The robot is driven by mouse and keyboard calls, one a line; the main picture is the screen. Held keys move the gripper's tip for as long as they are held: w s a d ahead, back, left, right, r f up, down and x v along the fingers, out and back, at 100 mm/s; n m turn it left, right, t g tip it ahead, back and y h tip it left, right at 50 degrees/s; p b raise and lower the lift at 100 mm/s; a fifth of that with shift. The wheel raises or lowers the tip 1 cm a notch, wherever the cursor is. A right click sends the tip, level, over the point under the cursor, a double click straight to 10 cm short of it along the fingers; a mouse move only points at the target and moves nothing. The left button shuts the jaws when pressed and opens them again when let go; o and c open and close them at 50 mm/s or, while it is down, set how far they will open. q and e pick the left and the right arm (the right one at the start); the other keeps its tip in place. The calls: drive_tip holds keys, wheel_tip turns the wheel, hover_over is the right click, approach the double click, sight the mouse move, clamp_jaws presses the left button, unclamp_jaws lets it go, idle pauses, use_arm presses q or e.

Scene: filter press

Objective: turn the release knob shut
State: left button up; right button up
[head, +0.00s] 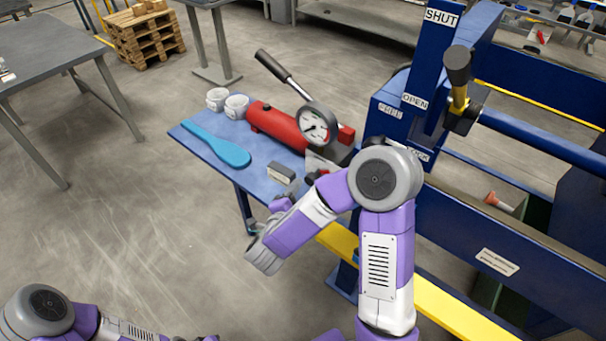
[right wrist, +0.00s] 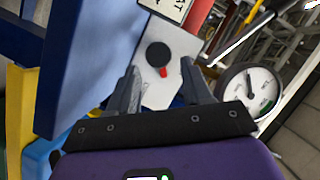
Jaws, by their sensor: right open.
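The release knob (right wrist: 158,55) is a round black knob with a red mark at its lower edge, on a pale metal plate (right wrist: 183,47). In the right wrist view it lies ahead of the gap between the fingers of my right gripper (right wrist: 160,75). That gripper is open and empty, its fingers either side of the plate's lower part, apart from the knob. In the head view my right forearm hides most of this gripper, and I cannot make out the knob. My left arm (head: 50,312) is at the lower left; its gripper is barely visible at the bottom edge.
The red pump cylinder (head: 275,125) with its lever (head: 275,66) and dial gauge (head: 316,125) stands on a blue shelf (head: 190,135). The blue press frame (head: 430,80) rises at the right.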

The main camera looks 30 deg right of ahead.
sight(310, 182)
drive_tip(key=x, duration=0.5)
drive_tip(key=shift+s+d+b, duration=0.2)
drive_tip(key=shift+s+b, duration=0.05)
drive_tip(key=shift+b, duration=0.1)
drive_tip(key=shift+w+d+f, duration=0.1)
drive_tip(key=shift+w+d, duration=0.25)
drive_tip(key=shift+w, duration=0.05)
drive_tip(key=c, duration=0.7)
